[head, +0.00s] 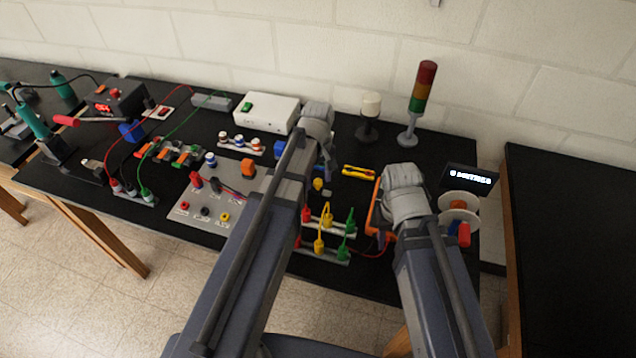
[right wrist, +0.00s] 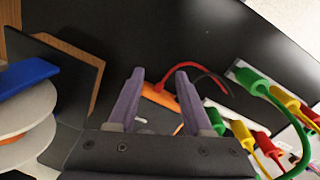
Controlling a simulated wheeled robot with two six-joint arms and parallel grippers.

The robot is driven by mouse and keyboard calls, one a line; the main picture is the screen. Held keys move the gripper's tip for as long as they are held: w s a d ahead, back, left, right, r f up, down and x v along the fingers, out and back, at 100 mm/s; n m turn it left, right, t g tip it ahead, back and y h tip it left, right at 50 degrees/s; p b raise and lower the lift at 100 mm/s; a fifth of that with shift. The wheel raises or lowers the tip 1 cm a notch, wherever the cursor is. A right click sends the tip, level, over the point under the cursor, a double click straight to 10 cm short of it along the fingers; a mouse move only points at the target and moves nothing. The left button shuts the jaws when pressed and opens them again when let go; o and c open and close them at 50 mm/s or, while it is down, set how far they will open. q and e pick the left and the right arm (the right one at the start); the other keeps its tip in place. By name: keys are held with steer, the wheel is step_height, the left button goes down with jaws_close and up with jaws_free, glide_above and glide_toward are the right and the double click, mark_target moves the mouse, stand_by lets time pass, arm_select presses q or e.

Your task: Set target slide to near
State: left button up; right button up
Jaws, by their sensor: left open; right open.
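I cannot tell for sure which part is the target slide. An orange piece (head: 374,213) stands beside my right gripper at the front right of the bench. In the right wrist view an orange piece (right wrist: 160,96) with a red lead lies beyond and between the fingers, not visibly gripped. My right gripper (right wrist: 160,75) is open, its two purple fingers apart; in the head view my wrist hides them. My left gripper (head: 326,163) is open and points down over the middle of the bench, its fingers mostly hidden by my arm.
Red, yellow and green plugs (head: 325,228) stand between my arms. A grey socket panel (head: 185,203) lies to the left. A signal tower (head: 420,100) stands at the back. White discs (head: 459,203) and a small display (head: 470,179) are at right. Bare black bench shows near the front.

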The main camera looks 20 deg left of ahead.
arm_select(q)
steer(key=shift+c, duration=0.2)
jaws_close()
stand_by(0.3)
stand_by(0.9)
